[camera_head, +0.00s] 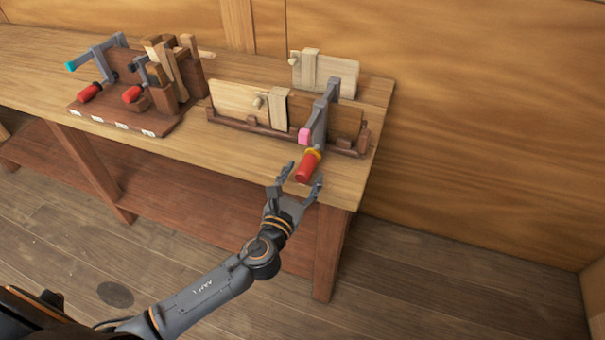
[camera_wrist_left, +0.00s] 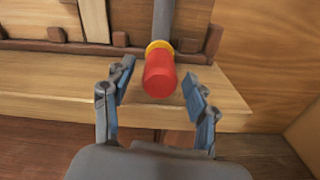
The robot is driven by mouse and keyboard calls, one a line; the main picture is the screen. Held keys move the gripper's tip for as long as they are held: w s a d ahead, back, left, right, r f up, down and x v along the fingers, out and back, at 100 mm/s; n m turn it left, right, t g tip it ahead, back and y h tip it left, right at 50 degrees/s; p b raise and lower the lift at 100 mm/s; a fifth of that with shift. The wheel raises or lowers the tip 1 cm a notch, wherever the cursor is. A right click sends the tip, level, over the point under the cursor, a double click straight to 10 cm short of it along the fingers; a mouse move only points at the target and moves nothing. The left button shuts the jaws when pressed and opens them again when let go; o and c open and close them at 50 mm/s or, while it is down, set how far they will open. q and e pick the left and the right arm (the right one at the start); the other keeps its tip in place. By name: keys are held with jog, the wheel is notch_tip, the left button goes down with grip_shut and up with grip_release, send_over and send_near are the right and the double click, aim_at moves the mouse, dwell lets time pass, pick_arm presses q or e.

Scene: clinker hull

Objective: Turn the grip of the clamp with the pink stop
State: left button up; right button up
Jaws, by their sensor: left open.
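The clamp (camera_head: 318,122) with the pink stop (camera_head: 304,135) sits across the wooden boards at the right end of the bench. Its red grip (camera_head: 308,166), with a yellow collar (camera_head: 313,152), points toward me over the bench's front edge. My left gripper (camera_head: 302,179) is open, its fingers on either side of the grip's near end. In the left wrist view the red grip (camera_wrist_left: 159,76) lies beyond and between the two open fingertips (camera_wrist_left: 160,78), with a gap on each side. My right gripper is not in view.
The bench (camera_head: 235,145) stands against a wooden wall. At its left, a brown rack (camera_head: 120,122) holds more clamps with red grips, one with a cyan stop (camera_head: 70,67). A low brown rail (camera_head: 240,124) holds the boards upright. The bench top between is clear.

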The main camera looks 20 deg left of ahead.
pick_arm(q)
jog(key=shift+w, duration=0.15)
jog(key=shift+c, duration=0.4)
jog(key=c, duration=1.1)
